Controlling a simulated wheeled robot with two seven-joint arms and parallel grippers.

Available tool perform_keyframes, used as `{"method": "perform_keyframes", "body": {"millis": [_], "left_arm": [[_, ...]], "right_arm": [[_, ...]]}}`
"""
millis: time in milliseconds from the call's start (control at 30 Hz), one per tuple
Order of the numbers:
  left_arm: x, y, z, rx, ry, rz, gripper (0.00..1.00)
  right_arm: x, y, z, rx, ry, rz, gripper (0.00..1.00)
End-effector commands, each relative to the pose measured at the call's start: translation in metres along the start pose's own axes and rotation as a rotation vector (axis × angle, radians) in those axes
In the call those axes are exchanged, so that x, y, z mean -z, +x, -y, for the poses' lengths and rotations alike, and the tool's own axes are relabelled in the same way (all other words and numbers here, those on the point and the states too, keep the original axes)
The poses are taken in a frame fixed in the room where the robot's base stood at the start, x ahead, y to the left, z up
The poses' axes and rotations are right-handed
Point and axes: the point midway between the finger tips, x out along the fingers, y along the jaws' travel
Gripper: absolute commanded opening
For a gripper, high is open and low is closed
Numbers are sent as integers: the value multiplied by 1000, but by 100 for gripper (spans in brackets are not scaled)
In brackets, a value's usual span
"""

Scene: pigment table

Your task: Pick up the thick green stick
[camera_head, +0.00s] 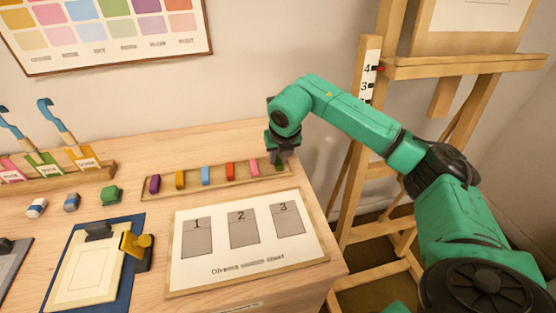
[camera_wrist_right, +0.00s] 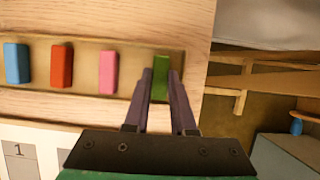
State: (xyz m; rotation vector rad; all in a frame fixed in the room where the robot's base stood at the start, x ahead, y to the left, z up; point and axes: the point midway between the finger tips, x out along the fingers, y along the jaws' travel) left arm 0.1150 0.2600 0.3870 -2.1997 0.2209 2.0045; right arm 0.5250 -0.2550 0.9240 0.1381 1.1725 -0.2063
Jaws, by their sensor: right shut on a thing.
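The thick green stick (camera_head: 280,167) stands at the right end of the wooden stick tray (camera_head: 220,187). It also shows in the right wrist view (camera_wrist_right: 160,77). My right gripper (camera_head: 281,160) reaches down over it from above, and in the wrist view its two fingers lie on either side of the stick, shut on it. The stick still appears to be in the tray row, beside the pink stick (camera_head: 254,167). The gripper hides much of it in the head view. My left gripper is not in view.
Red (camera_head: 230,171), blue (camera_head: 206,176), yellow (camera_head: 180,180) and purple (camera_head: 155,184) sticks share the tray. A numbered sheet board (camera_head: 247,257) lies in front. A wooden easel (camera_head: 357,200) stands right of the table. A green block (camera_head: 111,195) lies left of the tray.

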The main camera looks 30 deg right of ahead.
Motion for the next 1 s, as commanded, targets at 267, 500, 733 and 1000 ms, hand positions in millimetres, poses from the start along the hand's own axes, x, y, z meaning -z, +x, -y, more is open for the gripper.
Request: {"method": "perform_keyframes", "body": {"millis": [267,500,733,1000], "left_arm": [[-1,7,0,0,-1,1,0],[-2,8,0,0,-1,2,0],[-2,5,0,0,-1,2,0],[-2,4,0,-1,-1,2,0]], "right_arm": [[-20,-47,-1,-3,1,6,0],[-49,-115,-1,-3,1,5,0],[-68,-164,-1,-2,0,2,0],[-75,-181,0,0,-1,-1,0]]}}
